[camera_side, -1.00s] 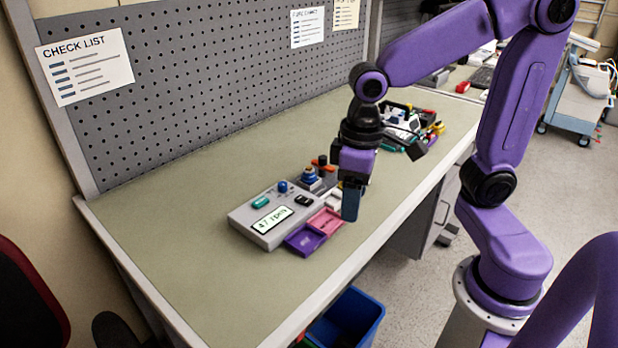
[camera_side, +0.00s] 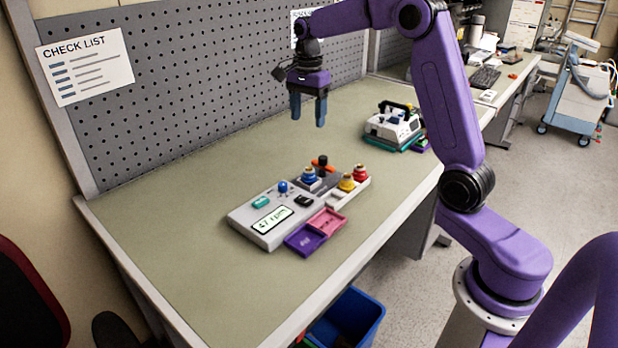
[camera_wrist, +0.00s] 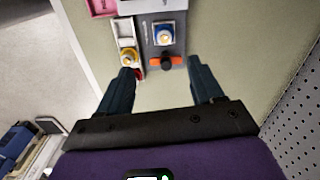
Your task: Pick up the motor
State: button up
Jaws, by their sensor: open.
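I cannot tell for certain which part is the motor. A grey pump unit (camera_side: 272,216) with a display reading "47 rpm" and a blue knob (camera_side: 282,187) sits on the bench. Behind it is a dark grey module with a blue-and-silver knob (camera_side: 309,175) and an orange-and-black part (camera_side: 323,169). Beside that is a light module with a yellow knob (camera_side: 347,183) and a red knob (camera_side: 360,172). My gripper (camera_side: 308,112) is open and empty, raised above the bench behind these parts. In the wrist view, the orange part (camera_wrist: 165,63) and blue knob (camera_wrist: 164,36) show between or beyond my fingers (camera_wrist: 160,78).
Pink (camera_side: 327,221) and purple (camera_side: 305,239) trays lie at the pump's front right. A white device with a black handle (camera_side: 392,124) stands farther back right. A pegboard (camera_side: 200,75) backs the bench. The left bench is clear. A blue bin (camera_side: 350,312) stands below.

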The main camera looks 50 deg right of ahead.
jog(key=d+m, duration=0.1)
jog(key=d, duration=0.1)
send_near(309, 167)
notch_tip(309, 167, down, 5)
jog(key=shift+s+d+f, duration=0.1)
jog(key=shift+s+d, duration=0.05)
jog(key=shift+a+f, duration=0.2)
jog(key=shift+f, duration=2.4)
grip_shut()
jog(key=shift+r, duration=0.1)
